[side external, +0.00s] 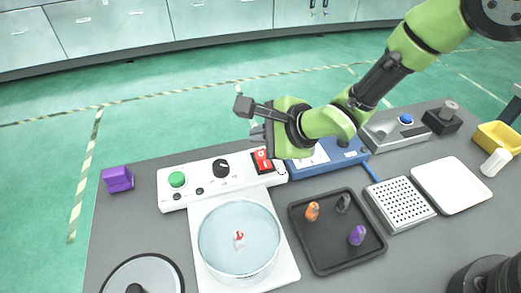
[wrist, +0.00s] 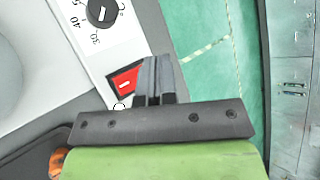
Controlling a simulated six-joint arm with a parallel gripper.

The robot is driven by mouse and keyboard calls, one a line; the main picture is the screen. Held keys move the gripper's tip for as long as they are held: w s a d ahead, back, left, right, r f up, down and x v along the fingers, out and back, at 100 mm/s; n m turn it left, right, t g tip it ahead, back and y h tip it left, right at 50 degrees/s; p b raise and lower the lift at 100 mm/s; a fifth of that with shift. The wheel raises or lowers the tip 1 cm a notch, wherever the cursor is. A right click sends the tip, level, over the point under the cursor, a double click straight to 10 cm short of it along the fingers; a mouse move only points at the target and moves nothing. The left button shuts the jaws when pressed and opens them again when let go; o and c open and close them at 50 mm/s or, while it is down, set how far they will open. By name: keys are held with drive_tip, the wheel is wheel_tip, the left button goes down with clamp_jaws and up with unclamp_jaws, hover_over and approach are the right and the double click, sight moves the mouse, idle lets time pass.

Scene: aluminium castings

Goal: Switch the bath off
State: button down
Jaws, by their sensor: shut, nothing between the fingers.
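The bath is a round clear vessel of water (side external: 240,262) on a white base, with a small red-and-white item inside. Its white control panel (side external: 205,190) stands behind it and carries a red rocker switch (side external: 263,160) at its right end. In the wrist view the red switch (wrist: 124,83) shows a white bar mark; the fingers hide its right part. My gripper (side external: 257,136) is shut and empty, just above and behind the switch. In the wrist view its fingertips (wrist: 157,62) overlap the switch's right side; I cannot tell if they touch it.
The panel also has a black dial (side external: 221,168) and a green button (side external: 176,179). A dark tray (side external: 325,262) with several small coloured pieces lies right of the bath. A blue device (side external: 340,155) stands close right of the switch. A purple block (side external: 117,179) is at the left.

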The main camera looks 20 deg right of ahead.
sight(261, 156)
drive_tip(key=shift+w+f, duration=0.15)
drive_tip(key=shift+f, duration=0.8)
idle(1.4)
drive_tip(key=shift+f, duration=0.4)
drive_tip(key=shift+w+f, duration=0.1)
drive_tip(key=shift+f, duration=0.3)
idle(0.4)
drive_tip(key=shift+r, duration=0.15)
drive_tip(key=shift+r, duration=0.7)
drive_tip(key=shift+r, duration=0.1)
drive_tip(key=shift+s+r, duration=0.25)
drive_tip(key=shift+r, duration=0.95)
drive_tip(key=shift+s+r, duration=0.2)
drive_tip(key=shift+r, duration=1)
